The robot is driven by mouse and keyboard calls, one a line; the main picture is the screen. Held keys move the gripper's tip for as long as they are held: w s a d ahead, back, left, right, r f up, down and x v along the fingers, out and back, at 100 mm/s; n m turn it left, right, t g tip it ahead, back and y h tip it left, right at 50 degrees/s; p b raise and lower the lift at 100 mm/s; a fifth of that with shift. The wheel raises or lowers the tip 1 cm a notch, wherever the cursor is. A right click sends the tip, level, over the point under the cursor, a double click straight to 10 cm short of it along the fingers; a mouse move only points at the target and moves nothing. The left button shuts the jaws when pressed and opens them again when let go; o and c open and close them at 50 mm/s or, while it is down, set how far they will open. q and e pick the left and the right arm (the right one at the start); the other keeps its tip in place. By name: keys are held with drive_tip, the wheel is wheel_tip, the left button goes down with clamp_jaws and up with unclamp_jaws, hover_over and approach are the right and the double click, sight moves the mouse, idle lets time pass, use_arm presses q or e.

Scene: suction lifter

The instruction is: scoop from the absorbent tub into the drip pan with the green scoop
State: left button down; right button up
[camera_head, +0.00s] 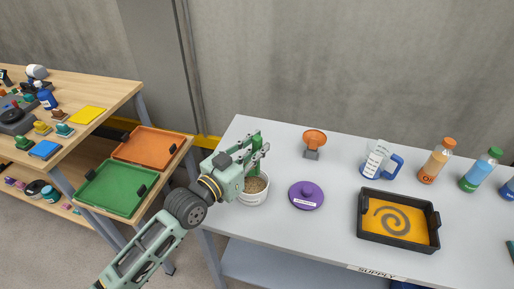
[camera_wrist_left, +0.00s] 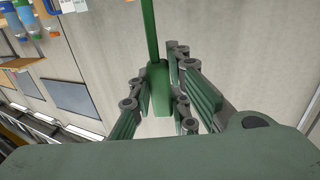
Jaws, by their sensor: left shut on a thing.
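My left gripper (camera_head: 258,150) is above the absorbent tub (camera_head: 252,199), a white tub of brown granules on the grey table. It is shut on the green scoop (camera_head: 256,143), whose handle also shows between the fingers in the left wrist view (camera_wrist_left: 159,90). The gripper and arm hide part of the tub, and I cannot tell whether the scoop's bowl is in the granules. The black drip pan (camera_head: 398,245) with an orange floor and a dark spiral stands at the right of the table. My right gripper is not in view.
A purple lid (camera_head: 306,195) lies between tub and pan. An orange funnel-like piece (camera_head: 314,138), a measuring jug (camera_head: 378,160) and bottles (camera_head: 437,161) stand behind. Green (camera_head: 117,188) and orange (camera_head: 150,146) trays are at the left. The table front between tub and pan is clear.

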sight(257, 138)
use_arm(q)
drive_tip(key=shift+r+p, duration=2.65)
drive_tip(key=shift+r, duration=0.4)
drive_tip(key=shift+s+f, duration=0.1)
